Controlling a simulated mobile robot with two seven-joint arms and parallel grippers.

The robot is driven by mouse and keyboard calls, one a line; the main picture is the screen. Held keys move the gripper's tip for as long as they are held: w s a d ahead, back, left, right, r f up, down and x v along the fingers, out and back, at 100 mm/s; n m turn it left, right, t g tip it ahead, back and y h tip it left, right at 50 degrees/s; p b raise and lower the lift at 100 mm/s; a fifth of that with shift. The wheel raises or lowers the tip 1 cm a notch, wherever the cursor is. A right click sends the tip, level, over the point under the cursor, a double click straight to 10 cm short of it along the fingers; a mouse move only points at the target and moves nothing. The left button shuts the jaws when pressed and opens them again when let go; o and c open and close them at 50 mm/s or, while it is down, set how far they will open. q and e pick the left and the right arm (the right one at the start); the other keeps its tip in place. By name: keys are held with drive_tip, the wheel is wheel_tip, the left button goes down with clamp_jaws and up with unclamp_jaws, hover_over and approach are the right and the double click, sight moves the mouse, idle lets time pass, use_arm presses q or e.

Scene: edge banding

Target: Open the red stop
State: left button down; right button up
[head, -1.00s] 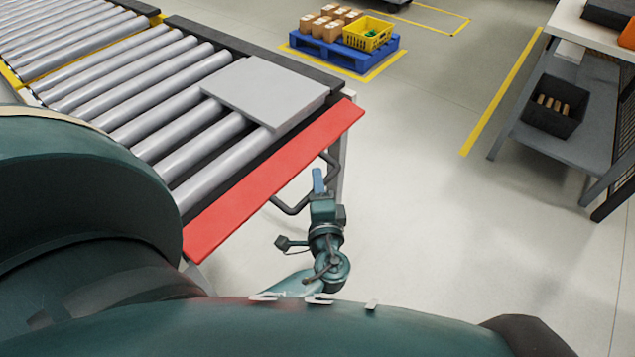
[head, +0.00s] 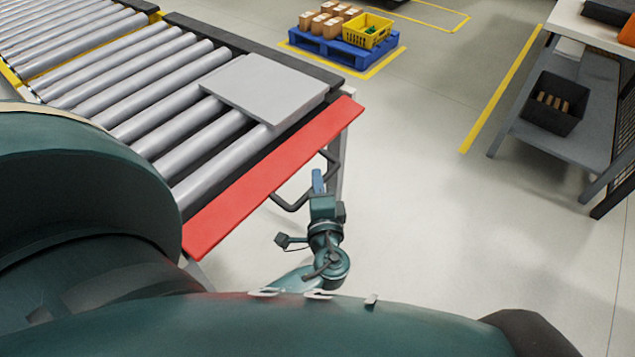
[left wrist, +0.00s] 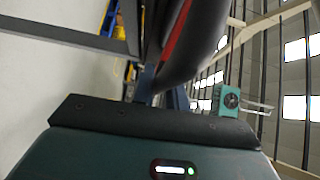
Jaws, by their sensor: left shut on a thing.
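The red stop (head: 275,165) is a long flat red bar along the end of the roller conveyor, rising beside the grey panel. A black bent handle (head: 292,205) hangs below its outer side. My left gripper (head: 318,180), with blue fingers, is at this handle, below and right of the red bar. It is shut on the handle, though the contact itself is hard to see. In the left wrist view a large dark curved part (left wrist: 200,45) with a red strip is close above the blue fingers (left wrist: 146,82). My right gripper does not show.
A flat grey panel (head: 265,88) lies on the conveyor rollers (head: 150,125). A blue pallet (head: 345,52) with boxes and a yellow crate stands at the back. A grey shelf (head: 565,140) with a black bin is at the right. The floor between is clear.

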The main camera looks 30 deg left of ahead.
use_arm(q)
drive_tip(key=r, duration=0.1)
drive_tip(key=r+p, duration=0.1)
drive_tip(key=r, duration=0.3)
drive_tip(key=shift+a+p, duration=0.25)
drive_tip(key=shift+p, duration=0.05)
drive_tip(key=c, duration=1.4)
unclamp_jaws()
drive_tip(key=shift+f, duration=0.1)
